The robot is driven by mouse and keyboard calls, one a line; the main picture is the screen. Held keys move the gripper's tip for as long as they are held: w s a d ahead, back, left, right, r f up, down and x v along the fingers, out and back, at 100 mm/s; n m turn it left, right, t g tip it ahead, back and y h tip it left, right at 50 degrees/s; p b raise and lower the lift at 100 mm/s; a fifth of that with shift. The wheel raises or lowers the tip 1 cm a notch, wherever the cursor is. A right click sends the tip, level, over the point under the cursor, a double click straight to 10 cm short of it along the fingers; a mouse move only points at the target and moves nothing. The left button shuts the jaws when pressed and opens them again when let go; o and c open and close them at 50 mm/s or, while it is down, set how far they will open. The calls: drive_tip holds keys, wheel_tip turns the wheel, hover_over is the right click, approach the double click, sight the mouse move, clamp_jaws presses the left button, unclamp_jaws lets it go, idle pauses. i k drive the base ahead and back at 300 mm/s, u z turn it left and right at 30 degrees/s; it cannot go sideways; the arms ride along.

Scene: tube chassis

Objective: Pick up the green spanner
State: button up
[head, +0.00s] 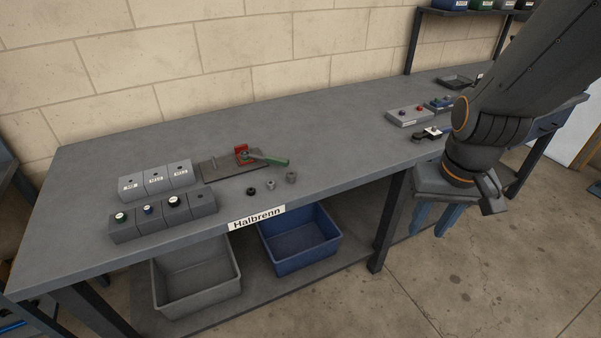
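The green spanner (274,160) lies on the workbench (330,130) left of the middle, its green length pointing right and slightly down. Its left end is at a red clamp-like part (241,153) on a dark flat plate (217,169). Whether it rests in that part or just against it, I cannot tell. My gripper (491,192) hangs at the right, off the bench's front edge and far from the spanner. Its fingers are dark and unclear, and I see nothing held.
Three small round parts (270,185) lie in front of the plate. Grey blocks (155,180) and a block row with knobs (163,217) stand to the left. Grey and blue bins (300,240) sit below. A blue-legged stool (447,217) is near my arm. The middle benchtop is clear.

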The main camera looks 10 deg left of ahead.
sight(272, 160)
drive_tip(key=u, duration=0.75)
drive_tip(key=i, duration=0.75)
drive_tip(key=u, duration=0.35)
